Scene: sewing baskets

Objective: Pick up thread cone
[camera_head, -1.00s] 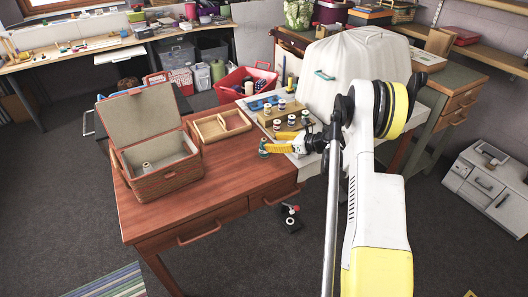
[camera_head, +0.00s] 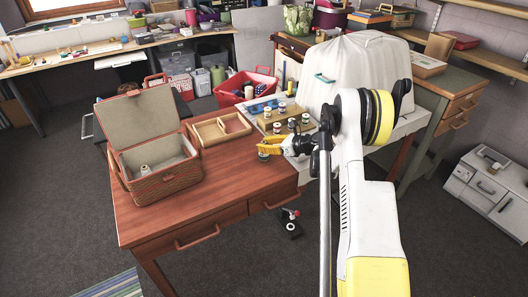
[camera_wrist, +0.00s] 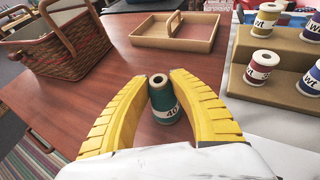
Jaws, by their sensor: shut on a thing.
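A teal thread cone (camera_wrist: 164,100) with a label reading "40" stands between the yellow fingers of my gripper (camera_wrist: 160,82) in the wrist view, its hollow top facing the camera. My gripper is shut on it. In the head view the gripper (camera_head: 268,147) is over the right end of the red-brown table, and the cone (camera_head: 263,156) shows small below the fingers. I cannot tell whether its base touches the table. A pale cone (camera_head: 145,169) sits inside the open wicker sewing basket (camera_head: 168,184) on the left.
A shallow wooden tray (camera_head: 205,141) lies behind the basket; it also shows in the wrist view (camera_wrist: 150,41). A stepped tan rack (camera_wrist: 285,94) with several labelled spools stands close on the right. A white-covered machine (camera_head: 340,75) is behind it. The table front (camera_head: 215,205) is clear.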

